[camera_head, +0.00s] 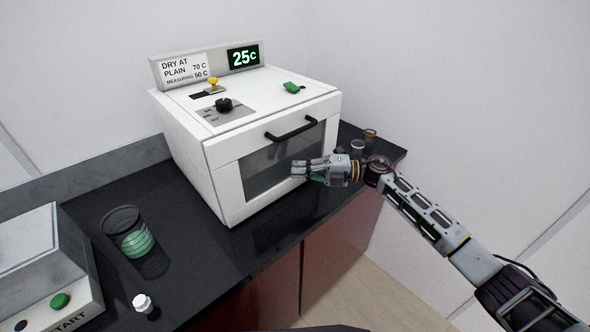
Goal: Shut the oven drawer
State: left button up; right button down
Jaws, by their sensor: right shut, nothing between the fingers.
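The white oven (180,140) stands on the black counter, with a display on top reading 25C. Its front drawer (228,185) has a dark window and a black bar handle (291,128). The drawer front stands a little proud of the body at the top; I cannot tell exactly how far it is out. My right gripper (296,169) is shut and empty, in front of the window at its right side, below the handle. I cannot tell whether its fingertips touch the front. My left gripper is not in view.
A glass beaker with green contents (130,232) stands on the counter at left. A small white-capped bottle (144,303) and a grey device (40,265) with a green button are nearby. Small jars (370,136) stand right of the oven. Walls close in behind and right.

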jog(key=s+d, duration=0.1)
jog(key=d, duration=0.9)
jog(key=shift+s+d, duration=0.1)
jog(key=shift+d, duration=0.05)
dwell(0.3)
